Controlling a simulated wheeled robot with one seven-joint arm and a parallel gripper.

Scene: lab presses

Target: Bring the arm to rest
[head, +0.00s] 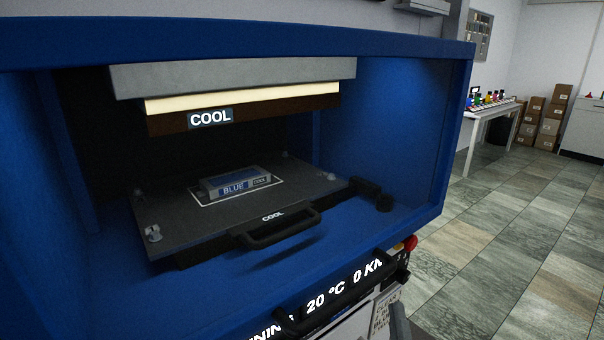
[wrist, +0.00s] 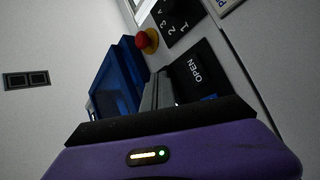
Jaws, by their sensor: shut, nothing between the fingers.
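My gripper (wrist: 158,90) shows in the wrist view as a purple housing with a dark edge at the bottom and grey fingers reaching up from it. The fingers are shut with nothing between them. They are near a light panel with a black OPEN label (wrist: 196,72) and a red button (wrist: 147,40); I cannot tell whether they touch anything.
The blue press (head: 415,140) stands open at the front in the head view. Inside, a dark COOL tray (head: 170,212) holds a BLUE labelled block (head: 234,188) under an upper plate (head: 240,74). Tiled floor (head: 500,220) is clear at right. A table (head: 490,110) and cardboard boxes (head: 550,120) stand behind.

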